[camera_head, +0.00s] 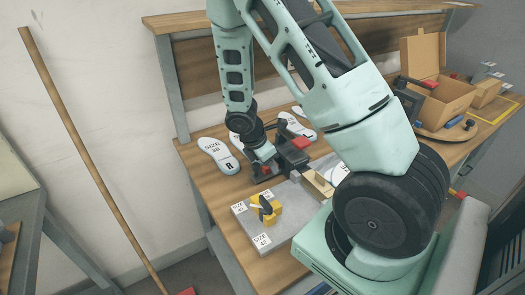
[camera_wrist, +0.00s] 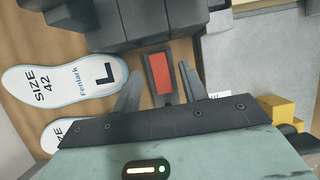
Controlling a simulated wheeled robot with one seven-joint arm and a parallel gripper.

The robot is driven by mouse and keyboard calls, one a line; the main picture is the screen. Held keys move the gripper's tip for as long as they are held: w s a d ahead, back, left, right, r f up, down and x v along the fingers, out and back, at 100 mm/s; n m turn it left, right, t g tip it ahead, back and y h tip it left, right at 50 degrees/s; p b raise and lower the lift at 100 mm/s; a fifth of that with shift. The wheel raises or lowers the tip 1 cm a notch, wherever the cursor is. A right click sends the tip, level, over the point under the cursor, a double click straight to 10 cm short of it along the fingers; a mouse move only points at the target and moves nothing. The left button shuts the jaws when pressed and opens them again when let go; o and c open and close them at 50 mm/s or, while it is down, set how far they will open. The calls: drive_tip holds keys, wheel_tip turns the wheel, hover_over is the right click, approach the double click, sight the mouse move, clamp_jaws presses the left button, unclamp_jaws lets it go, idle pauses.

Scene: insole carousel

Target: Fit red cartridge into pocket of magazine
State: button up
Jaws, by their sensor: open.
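In the wrist view, the red cartridge (camera_wrist: 162,75) sits inside a dark rectangular frame (camera_wrist: 150,70) with a thin rim around it. My gripper (camera_wrist: 161,70) is open, with one finger on each side of the frame; gaps show beside it, and I cannot tell whether either finger touches. The frame adjoins a dark stepped block (camera_wrist: 135,22), possibly the magazine. In the head view, my gripper (camera_head: 264,160) is low at the dark device (camera_head: 292,157) on the bench. A small red patch shows beside the gripper, and the pocket's inside is hidden.
White insoles, one marked R (camera_head: 218,155), lie left and behind on the wooden bench (camera_head: 205,185). A grey plate (camera_head: 275,232) with size labels carries a yellow block (camera_head: 264,211) in front. An open cardboard box (camera_head: 440,95) stands at right. A pole leans at left.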

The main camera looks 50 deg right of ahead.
drive_tip(key=v, duration=1.7)
